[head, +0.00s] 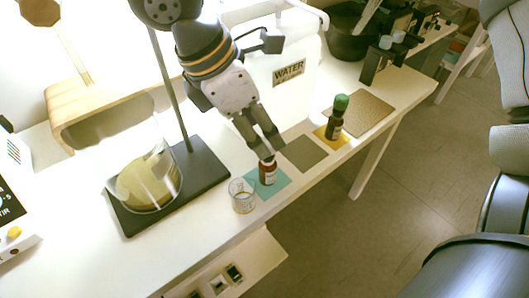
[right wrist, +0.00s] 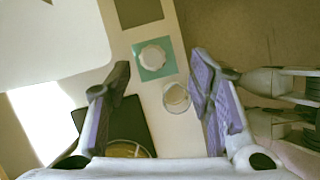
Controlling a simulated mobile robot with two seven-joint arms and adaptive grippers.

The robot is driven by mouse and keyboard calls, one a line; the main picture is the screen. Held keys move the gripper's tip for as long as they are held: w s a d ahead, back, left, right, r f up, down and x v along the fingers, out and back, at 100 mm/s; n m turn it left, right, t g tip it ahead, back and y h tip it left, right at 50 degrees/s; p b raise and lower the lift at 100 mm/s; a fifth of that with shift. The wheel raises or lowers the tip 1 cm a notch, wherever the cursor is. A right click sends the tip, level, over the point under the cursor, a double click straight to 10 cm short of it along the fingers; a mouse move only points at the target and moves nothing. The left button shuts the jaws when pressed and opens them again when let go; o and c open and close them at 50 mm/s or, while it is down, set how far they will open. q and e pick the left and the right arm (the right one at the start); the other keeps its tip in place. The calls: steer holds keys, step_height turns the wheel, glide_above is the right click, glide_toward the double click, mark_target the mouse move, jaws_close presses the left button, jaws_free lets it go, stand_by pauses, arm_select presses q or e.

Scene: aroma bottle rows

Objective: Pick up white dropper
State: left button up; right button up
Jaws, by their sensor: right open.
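A brown bottle (head: 268,175) stands upright on a teal square mat (head: 284,182) near the table's front edge. In the right wrist view its round white top (right wrist: 153,56) shows from above on the teal mat (right wrist: 172,67). My right gripper (head: 267,153) is just above this bottle in the head view and covers its top there. In the right wrist view, the gripper (right wrist: 160,64) has its fingers wide apart, with the white top in line between the fingertips and nothing held. My left gripper is not in view.
A small glass beaker (head: 242,196) stands close beside the bottle. A round flask with yellow liquid (head: 147,186) sits by a dark stand base (head: 205,168). A green-capped bottle (head: 336,118) is on a yellow mat farther along. The olive mat (head: 303,153) is empty.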

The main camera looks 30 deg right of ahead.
mark_target(267, 140)
steer(key=x, duration=0.3)
steer(key=w+x, duration=0.1)
steer(key=x, duration=0.1)
steer(key=shift+s+d+f+b, duration=0.1)
steer(key=shift+d+f+b, duration=0.05)
steer(key=shift+f+b, duration=0.2)
steer(key=shift+r, duration=0.1)
steer(key=shift+c, duration=0.5)
steer(key=c, duration=0.6)
